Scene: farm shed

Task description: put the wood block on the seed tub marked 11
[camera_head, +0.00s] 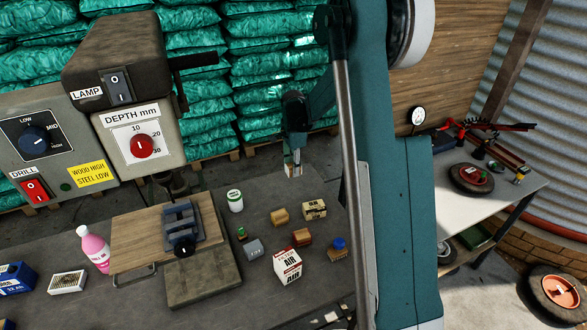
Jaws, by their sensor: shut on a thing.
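My gripper (293,160) hangs over the far part of the dark bench, beyond the small objects. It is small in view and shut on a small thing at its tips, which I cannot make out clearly. A white tub with a green lid (235,201) stands upright on the bench, left of and nearer than my gripper; any number on it is too small to read. A tan block (280,216) and a brown block (301,237) rest on the bench apart from my gripper. I cannot tell whether either is wood.
An air filter box (288,265), a grey weight-like block (253,248), a small patterned box (314,209) and a blue-topped brush (338,250) crowd the bench. A drill press (136,140) with a vise (182,228) and a pink bottle (95,249) are left. My arm hides the bench's right side.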

